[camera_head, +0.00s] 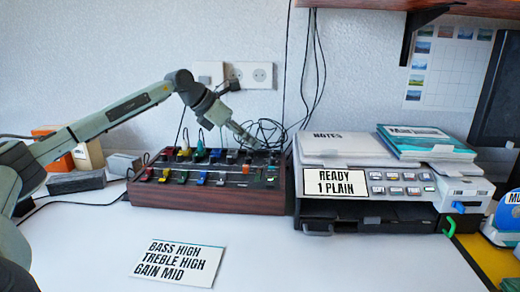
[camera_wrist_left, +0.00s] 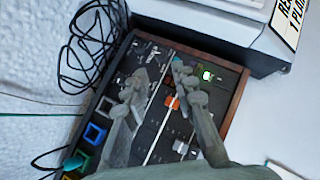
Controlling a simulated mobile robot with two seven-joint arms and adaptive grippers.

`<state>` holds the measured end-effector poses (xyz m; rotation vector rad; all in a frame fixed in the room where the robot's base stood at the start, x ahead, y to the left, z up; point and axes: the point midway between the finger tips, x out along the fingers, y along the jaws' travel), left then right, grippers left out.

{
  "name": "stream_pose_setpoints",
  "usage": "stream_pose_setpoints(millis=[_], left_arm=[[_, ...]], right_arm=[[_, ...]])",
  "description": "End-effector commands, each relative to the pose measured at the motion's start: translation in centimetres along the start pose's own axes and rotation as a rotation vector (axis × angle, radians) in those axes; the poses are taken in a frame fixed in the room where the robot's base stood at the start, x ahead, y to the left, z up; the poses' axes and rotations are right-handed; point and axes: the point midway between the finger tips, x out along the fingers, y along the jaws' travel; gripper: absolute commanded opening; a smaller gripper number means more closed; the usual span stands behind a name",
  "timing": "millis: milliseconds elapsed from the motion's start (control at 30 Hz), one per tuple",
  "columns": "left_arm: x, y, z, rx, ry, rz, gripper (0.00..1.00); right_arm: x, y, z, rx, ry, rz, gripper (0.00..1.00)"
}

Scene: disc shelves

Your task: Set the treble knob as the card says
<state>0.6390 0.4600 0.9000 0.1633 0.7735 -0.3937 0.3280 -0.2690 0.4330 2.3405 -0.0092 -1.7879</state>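A white card (camera_head: 178,262) on the table reads BASS HIGH, TREBLE HIGH, GAIN MID. A dark mixer panel with a wooden side (camera_head: 200,197) stands behind it, carrying rows of coloured sliders and knobs. Its labels are too small to read, so I cannot tell which control is treble. My left gripper (camera_head: 252,143) reaches down over the right back part of the panel. In the left wrist view the two fingers (camera_wrist_left: 160,76) are apart above the panel (camera_wrist_left: 143,147), with an orange control (camera_wrist_left: 172,102) and a green-lit one (camera_wrist_left: 208,76) nearby. My right gripper is not in view.
A printer (camera_head: 400,212) with a READY 1 PLAIN sign stands right of the mixer, with papers and books (camera_head: 428,141) on top. Black cables (camera_head: 268,130) hang behind the mixer. Small boxes (camera_head: 88,154) stand at left. The table front is clear around the card.

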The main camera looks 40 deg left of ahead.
Motion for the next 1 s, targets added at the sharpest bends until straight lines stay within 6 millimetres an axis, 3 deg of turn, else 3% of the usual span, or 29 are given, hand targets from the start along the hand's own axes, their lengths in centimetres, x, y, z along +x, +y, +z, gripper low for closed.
stream_pose_setpoints(millis=[200,533,633,800,1000], left_arm=[[-2.2,0.0,-0.1,0.000,0.002,-0.001,0.26],[-2.5,0.0,0.0,0.000,0.001,-0.001,0.26],[-1.8,-0.3,-0.2,-0.019,0.012,0.017,0.26],[0.7,-1.6,-0.5,-0.136,0.040,0.135,0.26],[2.1,-2.5,0.2,-0.252,0.008,0.256,0.26]], right_arm=[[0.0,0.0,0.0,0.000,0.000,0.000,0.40],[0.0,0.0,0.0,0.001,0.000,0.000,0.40],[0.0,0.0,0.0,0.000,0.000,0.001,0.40],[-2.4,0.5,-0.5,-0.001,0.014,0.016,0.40],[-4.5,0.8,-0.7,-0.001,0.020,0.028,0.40]])
